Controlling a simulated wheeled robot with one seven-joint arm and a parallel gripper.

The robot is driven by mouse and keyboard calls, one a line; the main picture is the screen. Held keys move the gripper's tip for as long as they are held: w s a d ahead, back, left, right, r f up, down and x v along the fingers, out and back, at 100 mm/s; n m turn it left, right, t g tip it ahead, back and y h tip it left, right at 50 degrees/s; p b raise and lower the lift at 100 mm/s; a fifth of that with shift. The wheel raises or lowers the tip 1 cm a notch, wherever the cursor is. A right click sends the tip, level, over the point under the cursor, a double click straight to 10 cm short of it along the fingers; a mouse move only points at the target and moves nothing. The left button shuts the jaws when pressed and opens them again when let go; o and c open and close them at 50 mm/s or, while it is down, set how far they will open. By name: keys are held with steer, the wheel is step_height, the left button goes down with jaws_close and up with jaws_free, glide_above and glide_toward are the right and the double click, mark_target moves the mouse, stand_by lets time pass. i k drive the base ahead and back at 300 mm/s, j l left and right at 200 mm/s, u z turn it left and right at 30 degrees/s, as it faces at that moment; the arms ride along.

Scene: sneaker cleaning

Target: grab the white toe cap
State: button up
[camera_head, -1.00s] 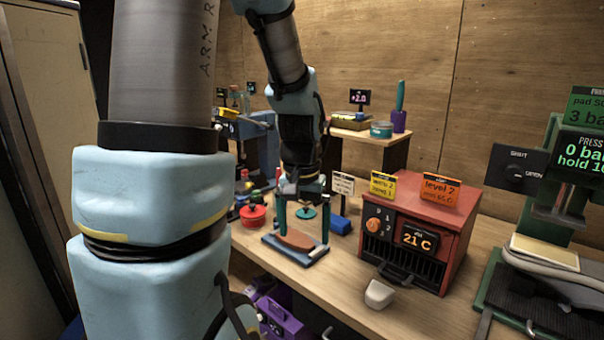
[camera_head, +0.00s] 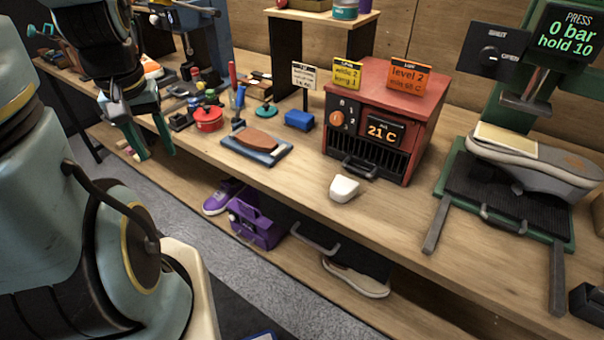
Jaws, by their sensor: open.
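The white toe cap (camera_head: 344,189) is a small, rounded white piece. It lies on the wooden workbench (camera_head: 300,182) near its front edge, in front of the red heater box. My gripper (camera_head: 155,150) is at the left of the view, with its two teal fingers pointing down and apart. It is empty and well to the left of the toe cap, near the bench's front edge. Nothing hides the toe cap.
A red heater (camera_head: 425,125) reading 21 C stands behind the toe cap. A blue tray (camera_head: 278,155) with a brown sole (camera_head: 256,138) lies to its left. A press (camera_head: 450,215) holding a grey shoe (camera_head: 540,172) stands right. Bare bench surrounds the toe cap.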

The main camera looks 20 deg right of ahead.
mark_target(342, 189)
steer(key=k+l+u, duration=0.15)
steer(key=u, duration=0.25)
steer(key=k+l+u, duration=0.1)
steer(key=u, duration=0.3)
steer(key=k+u, duration=0.2)
steer(key=u, duration=0.2)
steer(key=k, duration=0.9)
